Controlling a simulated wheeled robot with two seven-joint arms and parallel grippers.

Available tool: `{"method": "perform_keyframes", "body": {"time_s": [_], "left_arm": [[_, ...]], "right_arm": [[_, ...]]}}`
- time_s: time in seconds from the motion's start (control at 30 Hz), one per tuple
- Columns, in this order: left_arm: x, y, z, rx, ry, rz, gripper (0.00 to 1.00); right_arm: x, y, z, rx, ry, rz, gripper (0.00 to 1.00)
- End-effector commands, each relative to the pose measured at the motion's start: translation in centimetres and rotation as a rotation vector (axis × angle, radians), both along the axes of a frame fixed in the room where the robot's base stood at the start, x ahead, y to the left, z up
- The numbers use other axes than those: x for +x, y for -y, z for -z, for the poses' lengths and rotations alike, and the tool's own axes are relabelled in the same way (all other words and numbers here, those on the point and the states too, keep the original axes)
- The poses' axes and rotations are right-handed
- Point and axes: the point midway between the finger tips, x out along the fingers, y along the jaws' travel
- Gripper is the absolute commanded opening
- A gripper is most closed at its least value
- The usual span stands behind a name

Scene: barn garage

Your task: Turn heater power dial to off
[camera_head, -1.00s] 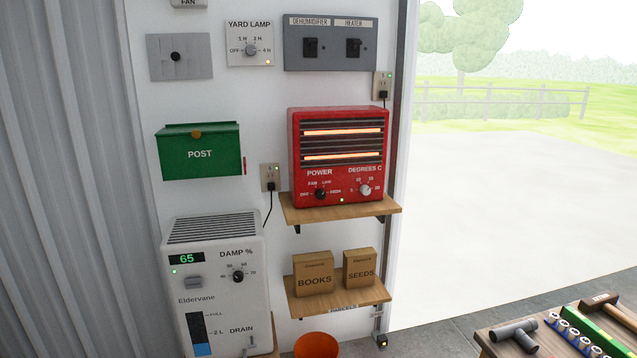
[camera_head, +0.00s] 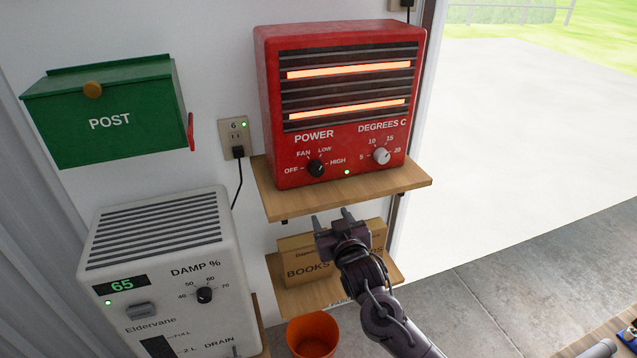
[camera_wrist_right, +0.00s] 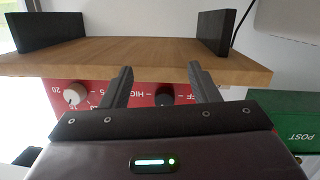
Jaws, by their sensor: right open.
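The red heater (camera_head: 340,95) stands on a wooden shelf, its two bars glowing orange and a green light lit. Its black power dial (camera_head: 316,168) sits among the marks OFF, FAN, LOW and HIGH; its pointer is too small to read surely. My right gripper (camera_head: 327,218) is open and empty, below and in front of the shelf edge, apart from the dial. In the right wrist view, which shows the scene upside down, the power dial (camera_wrist_right: 166,94) appears between the open fingers, beyond the shelf. My left gripper is not in view.
The heater's shelf (camera_head: 400,187) juts out between my gripper and the dial. The white degrees dial (camera_head: 381,156) is right of the power dial. Boxes (camera_head: 305,269) are on a lower shelf behind my gripper. A white dehumidifier (camera_head: 150,260) and green post box (camera_head: 110,115) are left.

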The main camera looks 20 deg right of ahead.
Motion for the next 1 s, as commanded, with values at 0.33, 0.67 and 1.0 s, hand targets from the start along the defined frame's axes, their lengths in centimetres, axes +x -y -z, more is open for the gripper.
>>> {"method": "perform_keyframes", "body": {"time_s": [0.33, 0.67, 1.0], "left_arm": [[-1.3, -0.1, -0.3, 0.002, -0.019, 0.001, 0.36], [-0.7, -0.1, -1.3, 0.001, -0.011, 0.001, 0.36], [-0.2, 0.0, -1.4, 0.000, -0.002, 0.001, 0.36]], "right_arm": [[1.9, -0.8, -7.9, 0.033, 0.153, -0.012, 0.55], [6.8, -0.7, -7.7, 0.034, 0.150, -0.012, 0.55], [8.0, -0.7, -7.5, 0.034, 0.149, -0.014, 0.55]]}}
